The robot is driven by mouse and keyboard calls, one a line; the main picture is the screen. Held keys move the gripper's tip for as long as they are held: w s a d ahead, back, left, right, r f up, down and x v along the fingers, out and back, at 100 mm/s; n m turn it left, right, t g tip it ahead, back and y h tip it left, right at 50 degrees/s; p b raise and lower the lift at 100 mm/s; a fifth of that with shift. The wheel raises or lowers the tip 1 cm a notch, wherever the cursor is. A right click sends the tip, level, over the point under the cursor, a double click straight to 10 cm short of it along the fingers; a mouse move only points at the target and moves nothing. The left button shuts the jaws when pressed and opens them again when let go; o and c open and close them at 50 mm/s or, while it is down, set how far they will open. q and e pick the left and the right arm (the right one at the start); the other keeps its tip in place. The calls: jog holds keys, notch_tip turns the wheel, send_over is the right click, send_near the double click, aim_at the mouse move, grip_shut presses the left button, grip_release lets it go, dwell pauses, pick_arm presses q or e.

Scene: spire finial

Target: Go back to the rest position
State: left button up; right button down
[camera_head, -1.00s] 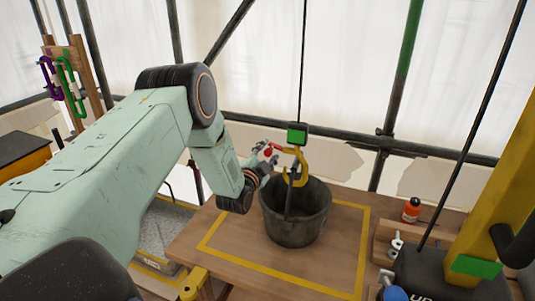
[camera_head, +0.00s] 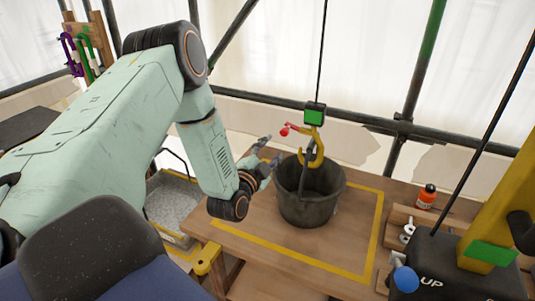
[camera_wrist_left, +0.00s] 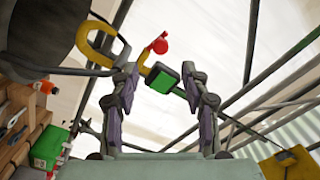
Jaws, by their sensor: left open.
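My left gripper (camera_head: 268,157) is open and empty, just left of the bucket and below the hook's red part. The yellow hook (camera_head: 318,150) hangs from a dark line under a green block (camera_head: 315,114). A small red part (camera_head: 285,130) sticks out to its left. The dark bucket (camera_head: 308,206) stands upright on the wooden table, and its handle rises to the hook; I cannot tell whether it is seated in it. In the left wrist view, the hook (camera_wrist_left: 97,45) and green block (camera_wrist_left: 163,82) show beyond my spread fingers (camera_wrist_left: 164,92). My right gripper is out of view.
The table (camera_head: 255,235) has a yellow taped outline around the bucket. An orange bottle (camera_head: 427,196), shackles on a wooden rack (camera_head: 408,228) and a dark box marked UP (camera_head: 455,275) stand at the right. Carabiners (camera_head: 80,52) hang at the far left.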

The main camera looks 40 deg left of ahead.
pick_arm(q)
jog(key=shift+v, duration=0.85)
jog(key=shift+f, duration=0.1)
